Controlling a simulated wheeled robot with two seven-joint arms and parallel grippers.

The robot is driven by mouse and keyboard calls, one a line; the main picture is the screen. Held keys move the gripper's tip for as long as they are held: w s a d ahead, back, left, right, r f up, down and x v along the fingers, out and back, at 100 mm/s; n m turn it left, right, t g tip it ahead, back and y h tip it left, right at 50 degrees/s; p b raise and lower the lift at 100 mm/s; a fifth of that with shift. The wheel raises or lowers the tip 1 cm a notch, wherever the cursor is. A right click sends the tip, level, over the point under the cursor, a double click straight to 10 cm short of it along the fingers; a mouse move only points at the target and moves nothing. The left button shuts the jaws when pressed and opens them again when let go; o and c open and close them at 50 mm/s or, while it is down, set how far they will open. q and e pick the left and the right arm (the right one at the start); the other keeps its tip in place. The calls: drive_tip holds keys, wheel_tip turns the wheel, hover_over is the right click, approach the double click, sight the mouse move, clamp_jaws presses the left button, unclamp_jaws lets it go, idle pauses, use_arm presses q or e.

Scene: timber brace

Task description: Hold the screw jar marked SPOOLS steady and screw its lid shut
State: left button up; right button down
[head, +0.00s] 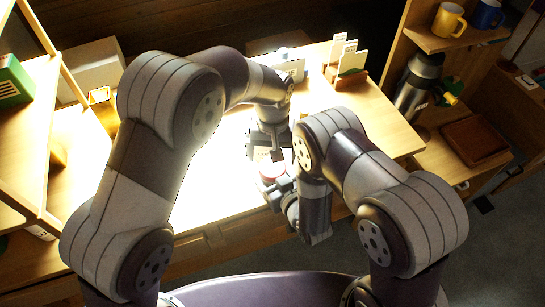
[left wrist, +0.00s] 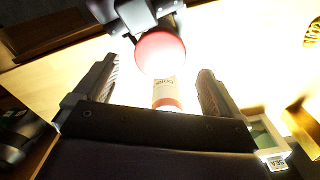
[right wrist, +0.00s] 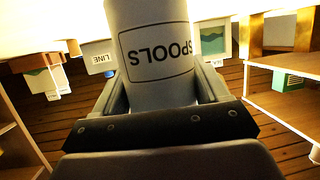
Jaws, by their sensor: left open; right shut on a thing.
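The white SPOOLS jar (right wrist: 160,50) is between the fingers of my right gripper (right wrist: 165,95), which is shut on its body; its label shows upside down in the right wrist view. The jar's top is out of that view. A round red lid (left wrist: 160,53) shows in the left wrist view, beside my right gripper (left wrist: 135,15); I cannot tell how it is seated. In the head view, the pinkish lid (head: 271,168) is by my right gripper (head: 277,190). My left gripper (head: 268,150) is open above it; its parted fingers (left wrist: 155,85) hold nothing.
Another pale jar (left wrist: 166,86), with a label and a red end, shows beyond the lid. A card holder (head: 350,76) stands at the table's back. A shelf with mugs (head: 449,20) and a dark flask (head: 418,85) are at right. The table's right part (head: 385,120) is clear.

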sight(272, 165)
use_arm(q)
drive_tip(key=shift+w, duration=0.1)
drive_tip(key=shift+c, duration=0.4)
wheel_tip(272, 165, up, 3)
drive_tip(key=n, duration=0.5)
drive_tip(key=shift+w+d+r, duration=0.1)
drive_tip(key=shift+w+d, duration=0.05)
drive_tip(key=n, duration=0.4)
drive_tip(key=shift+s+r+n, duration=0.15)
drive_tip(key=shift+s+n, duration=0.1)
drive_tip(key=shift+n, duration=0.15)
drive_tip(key=shift+f, duration=4.05)
drive_tip(key=shift+c, duration=0.3)
